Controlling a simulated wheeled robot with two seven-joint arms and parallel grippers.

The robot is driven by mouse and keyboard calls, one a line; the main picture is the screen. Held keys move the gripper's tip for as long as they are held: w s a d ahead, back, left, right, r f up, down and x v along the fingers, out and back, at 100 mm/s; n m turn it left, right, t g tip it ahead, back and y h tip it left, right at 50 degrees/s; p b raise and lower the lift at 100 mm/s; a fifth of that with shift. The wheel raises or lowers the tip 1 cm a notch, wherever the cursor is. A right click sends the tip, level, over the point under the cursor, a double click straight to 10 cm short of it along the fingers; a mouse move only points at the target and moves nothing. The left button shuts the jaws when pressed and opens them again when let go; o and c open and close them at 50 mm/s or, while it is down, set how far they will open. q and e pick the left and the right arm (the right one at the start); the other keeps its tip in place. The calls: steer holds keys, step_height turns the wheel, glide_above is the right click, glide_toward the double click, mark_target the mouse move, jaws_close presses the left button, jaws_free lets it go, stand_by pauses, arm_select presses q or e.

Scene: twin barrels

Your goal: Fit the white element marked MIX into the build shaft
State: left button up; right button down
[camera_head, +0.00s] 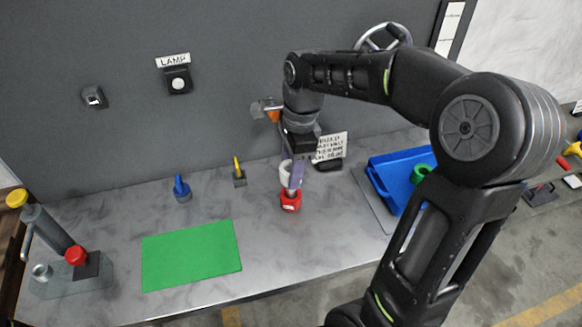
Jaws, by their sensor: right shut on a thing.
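My right gripper (297,176) points down over the middle of the table and is shut on a white element (285,173), which shows at the left of its fingers. The MIX mark cannot be read at this size. Just below is a red piece (291,204) with a small white label, standing on the table. A short pale upright part shows between the white element and the red piece; I cannot tell whether this is the build shaft or whether the white element touches it. The fingers hide part of this spot. My left gripper is not in view.
A green mat (190,255) lies at the front left. A blue peg (181,188) and a yellow-handled tool (239,172) stand behind it. A blue tray (382,180) with a green ring (421,173) is right.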

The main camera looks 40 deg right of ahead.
steer(key=shift+f+b, duration=1.85)
steer(key=shift+f, duration=0.8)
steer(key=c, duration=0.6)
jaws_free()
steer(key=r, duration=0.7)
steer(key=shift+s+d+r, duration=0.15)
steer(key=shift+d+r, duration=0.25)
